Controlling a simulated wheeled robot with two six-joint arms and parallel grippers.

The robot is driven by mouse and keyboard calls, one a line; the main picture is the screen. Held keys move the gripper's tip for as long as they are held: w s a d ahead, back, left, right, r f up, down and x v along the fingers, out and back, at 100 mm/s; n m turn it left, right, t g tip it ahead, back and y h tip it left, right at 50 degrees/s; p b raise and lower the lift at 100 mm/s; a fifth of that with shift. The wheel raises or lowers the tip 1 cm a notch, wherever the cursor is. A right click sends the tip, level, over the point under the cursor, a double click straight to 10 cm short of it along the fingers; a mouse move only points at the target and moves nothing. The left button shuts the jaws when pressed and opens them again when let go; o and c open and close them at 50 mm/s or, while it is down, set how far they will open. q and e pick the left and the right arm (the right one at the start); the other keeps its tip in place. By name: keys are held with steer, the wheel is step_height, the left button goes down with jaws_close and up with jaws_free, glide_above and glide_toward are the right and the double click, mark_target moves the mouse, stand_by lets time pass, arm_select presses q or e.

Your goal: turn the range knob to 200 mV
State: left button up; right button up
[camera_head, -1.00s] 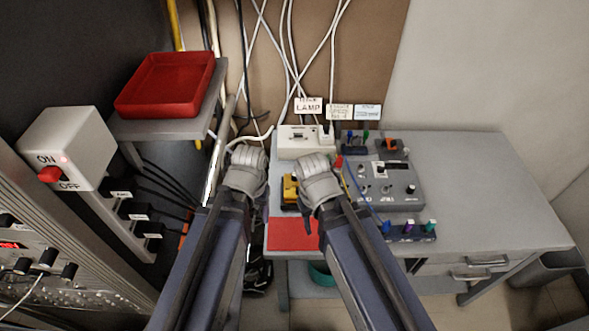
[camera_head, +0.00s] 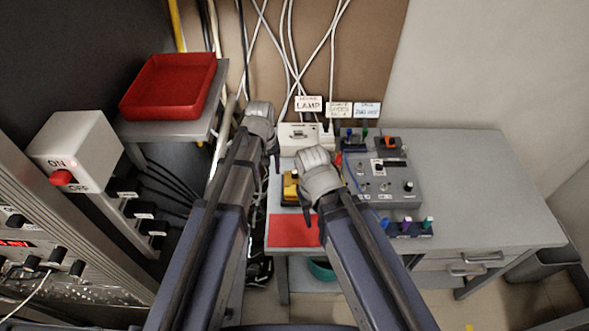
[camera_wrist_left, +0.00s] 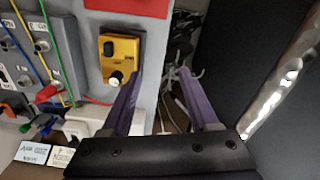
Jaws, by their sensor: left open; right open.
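I cannot tell which knob is the range knob. A black knob (camera_head: 409,187) sits on the grey control box (camera_head: 385,178) on the table. Several dark knobs (camera_head: 56,254) sit on the rack panel at the lower left, near a red display (camera_head: 14,243). No scale markings are readable. My left gripper (camera_head: 266,138) is open and empty at the table's left edge, near the white socket box. Its two purple fingers (camera_wrist_left: 160,92) are apart in the left wrist view. My right gripper (camera_head: 320,186) is beside the yellow box; its fingers are mostly hidden, and nothing shows in it.
The yellow box (camera_head: 290,189) with a round pale knob (camera_wrist_left: 117,78) stands behind a red mat (camera_head: 293,231). A white socket box (camera_head: 296,140) and label cards (camera_head: 308,103) are behind. A red tray (camera_head: 168,87) and ON/OFF switch box (camera_head: 82,139) are left. The table's right is clear.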

arm_select(q)
steer(key=n, duration=0.2)
glide_above(295, 172)
steer(key=shift+a, duration=0.4)
steer(key=shift+w+d, duration=0.1)
steer(key=shift+d, duration=0.25)
steer(key=shift+f, duration=0.15)
arm_select(e)
steer(key=shift+f, duration=0.15)
arm_select(q)
step_height(295, 172, down, 8)
steer(key=b, duration=0.8)
arm_select(e)
step_height(295, 172, down, 8)
steer(key=shift+r, duration=0.2)
arm_select(q)
steer(key=shift+r, duration=0.2)
jaws_close()
